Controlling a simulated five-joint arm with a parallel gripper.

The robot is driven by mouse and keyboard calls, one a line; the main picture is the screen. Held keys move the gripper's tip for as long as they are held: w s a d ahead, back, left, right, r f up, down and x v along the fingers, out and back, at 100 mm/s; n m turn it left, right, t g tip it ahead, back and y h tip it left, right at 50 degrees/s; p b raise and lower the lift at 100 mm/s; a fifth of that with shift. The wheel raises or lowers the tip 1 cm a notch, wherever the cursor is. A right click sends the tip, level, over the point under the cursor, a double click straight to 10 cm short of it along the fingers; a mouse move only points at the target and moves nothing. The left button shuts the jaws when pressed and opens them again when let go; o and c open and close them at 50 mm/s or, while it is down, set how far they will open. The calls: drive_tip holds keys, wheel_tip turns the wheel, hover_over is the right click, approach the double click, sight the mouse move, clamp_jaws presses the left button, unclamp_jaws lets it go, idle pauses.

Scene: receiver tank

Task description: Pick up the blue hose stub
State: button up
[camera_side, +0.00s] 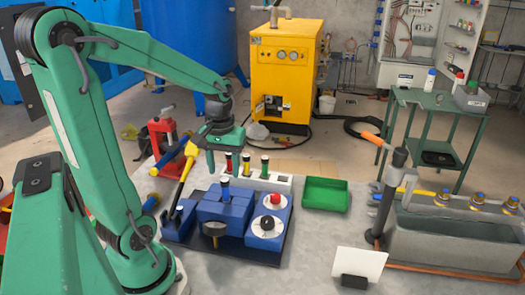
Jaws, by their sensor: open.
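A short blue cylinder (168,158) that looks like the hose stub lies at the left of the work table, beside the red vise. A second blue piece with yellow ends (146,207) lies nearer my arm, so I cannot be sure which is the stub. My gripper (228,158) points down above the rear of the table, to the right of both pieces. It is open, and I see nothing held in it. Its fingertips are close in the picture to the upright coloured pieces in the white rack; I cannot tell the gap.
A blue fixture (218,212) with knobs and a gauge stands mid-table. Behind it is the white rack (284,184). The red vise (160,132) and a yellow-handled lever (186,165) stand left. A green tray (325,194), white card (358,265) and grey tank (450,243) are right.

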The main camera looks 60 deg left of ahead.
sight(225, 180)
drive_tip(key=shift+f, duration=2.65)
clamp_jaws()
